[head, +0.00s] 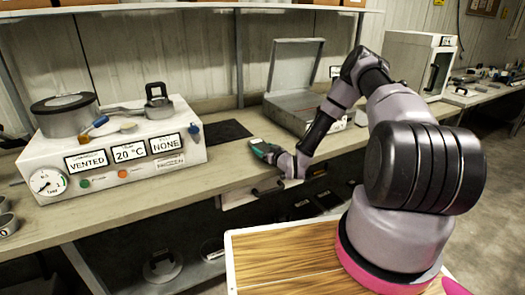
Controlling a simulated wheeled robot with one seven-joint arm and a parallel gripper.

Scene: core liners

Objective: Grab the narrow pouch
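I cannot make out a narrow pouch for certain in the head view. My arm reaches over the bench's front edge, and my gripper (288,166) is at its end, low over the edge near the middle of the picture. The fingers are small and partly hidden by the arm, so I cannot tell whether they are open or shut. A teal and dark item (264,149) shows right at the gripper's far side; whether it is held or only beside it is unclear. Just below is a pale open drawer or tray (236,201) with something dark in it.
A white control box (120,155) with signs and a gauge stands on the left of the bench (225,165). A dark mat (226,132) lies beside it. An open grey case (293,100) stands behind my gripper. A shelf under the bench holds dark items (325,200).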

